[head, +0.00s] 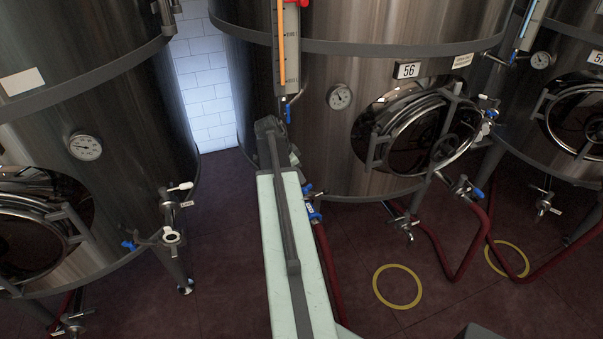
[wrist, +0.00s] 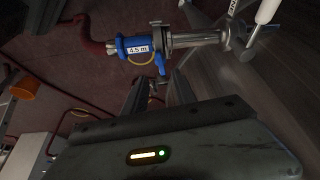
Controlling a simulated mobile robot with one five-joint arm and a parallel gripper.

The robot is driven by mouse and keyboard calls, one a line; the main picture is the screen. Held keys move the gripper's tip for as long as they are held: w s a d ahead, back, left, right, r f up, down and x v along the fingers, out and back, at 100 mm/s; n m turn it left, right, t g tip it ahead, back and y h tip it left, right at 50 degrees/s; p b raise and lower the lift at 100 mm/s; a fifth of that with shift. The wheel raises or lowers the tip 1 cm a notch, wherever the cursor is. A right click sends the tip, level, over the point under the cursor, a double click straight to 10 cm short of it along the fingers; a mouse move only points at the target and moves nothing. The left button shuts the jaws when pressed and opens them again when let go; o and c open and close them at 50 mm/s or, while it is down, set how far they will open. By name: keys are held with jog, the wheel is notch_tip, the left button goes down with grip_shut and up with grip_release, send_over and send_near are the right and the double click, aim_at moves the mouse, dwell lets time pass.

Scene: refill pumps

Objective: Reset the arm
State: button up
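My arm, with a pale link and a dark bar, reaches up the middle of the head view towards the tank marked 56 (head: 330,135). My gripper is not clearly seen there. A blue hose coupling (wrist: 134,48) labelled 4.5 m sits just beyond, joined to a metal valve pipe (wrist: 195,40). I see nothing clearly held.
Another steel tank (head: 95,110) stands at the left, with a valve (head: 170,236) sticking out. A third tank (head: 565,65) is at the right. Red hoses (head: 440,255) and yellow rings (head: 397,287) lie on the dark red floor. Bare floor (head: 225,260) shows left of my arm.

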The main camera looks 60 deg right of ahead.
jog(key=shift+w+a+r, duration=0.1)
jog(key=shift+a+r, duration=0.05)
jog(key=shift+r, duration=0.1)
jog(key=w+a+n+t, duration=0.1)
jog(key=w+a+n, duration=0.1)
jog(key=w+a, duration=0.55)
jog(key=w+a+n, duration=0.2)
jog(key=w+a, duration=0.2)
jog(key=a, duration=0.7)
jog(key=w+a+n+t, duration=0.1)
jog(key=w+a+n, duration=0.1)
jog(key=w+a, duration=0.55)
jog(key=s+a+f+n+y, duration=0.1)
jog(key=s+a+n+y, duration=0.1)
jog(key=a+n, duration=0.7)
jog(key=s+a+f+n+y, duration=0.1)
jog(key=a+n, duration=0.7)
jog(key=a, duration=1.1)
jog(key=shift+s+a+n+y, duration=0.4)
jog(key=shift+s+y, duration=0.1)
jog(key=shift+s, duration=0.65)
jog(key=shift+d, duration=0.15)
